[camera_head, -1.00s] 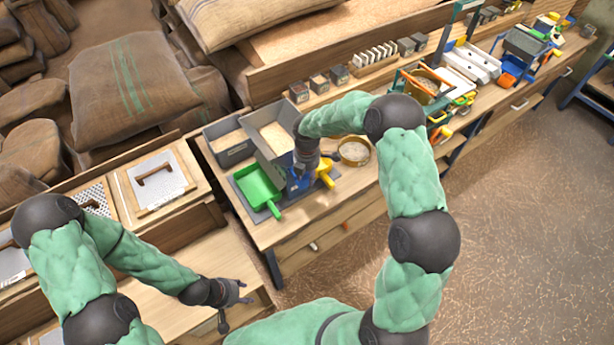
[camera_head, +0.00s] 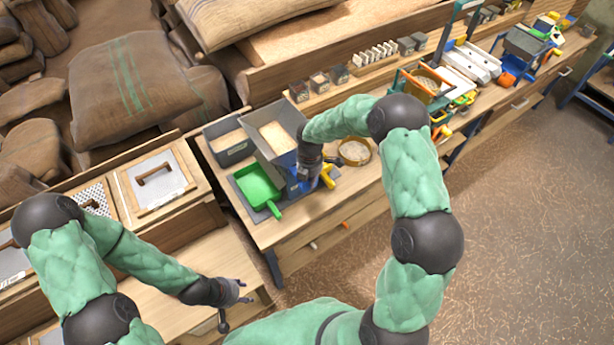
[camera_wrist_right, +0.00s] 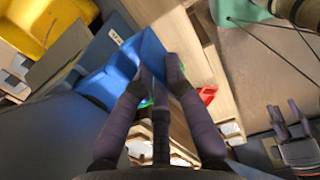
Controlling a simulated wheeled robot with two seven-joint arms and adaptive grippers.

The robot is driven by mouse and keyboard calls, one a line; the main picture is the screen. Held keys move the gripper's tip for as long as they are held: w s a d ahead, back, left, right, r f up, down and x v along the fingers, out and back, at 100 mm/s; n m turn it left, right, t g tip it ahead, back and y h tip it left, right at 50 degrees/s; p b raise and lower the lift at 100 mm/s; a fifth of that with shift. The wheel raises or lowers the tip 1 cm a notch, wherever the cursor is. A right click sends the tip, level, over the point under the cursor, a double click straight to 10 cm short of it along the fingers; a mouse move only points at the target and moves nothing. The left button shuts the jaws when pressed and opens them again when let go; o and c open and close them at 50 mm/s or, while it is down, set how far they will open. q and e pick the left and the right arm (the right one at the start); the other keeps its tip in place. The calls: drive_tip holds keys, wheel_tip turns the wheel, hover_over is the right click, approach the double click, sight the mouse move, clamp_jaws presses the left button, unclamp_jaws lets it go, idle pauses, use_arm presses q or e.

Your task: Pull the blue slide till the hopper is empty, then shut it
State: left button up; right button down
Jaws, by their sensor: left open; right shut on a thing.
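The grey hopper (camera_head: 270,152) stands on the bench with pale grain (camera_head: 279,137) showing inside. My right gripper (camera_head: 307,182) is at its front right side and largely hides the blue parts there. In the right wrist view, the gripper (camera_wrist_right: 160,68) is shut on the blue slide (camera_wrist_right: 148,46). How far the slide is drawn out cannot be told. My left gripper (camera_head: 236,294) is open and empty over the lower wooden surface, away from the hopper.
A grey bin with grain (camera_head: 232,153) stands left of the hopper. A yellow part (camera_head: 327,178) is close to my right gripper, and a round sieve (camera_head: 354,152) lies behind it. Small grey boxes (camera_head: 319,82) line the back ledge. Sacks fill the upper left.

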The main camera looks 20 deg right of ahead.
drive_tip(key=shift+s+d, duration=0.2)
drive_tip(key=shift+s, duration=0.6)
drive_tip(key=shift+s+d, duration=0.15)
drive_tip(key=shift+s, duration=0.6)
drive_tip(key=c, duration=1.3)
unclamp_jaws()
drive_tip(key=shift+s+d, duration=0.1)
drive_tip(key=shift+s, duration=0.05)
wheel_tip(320, 180, up, 12)
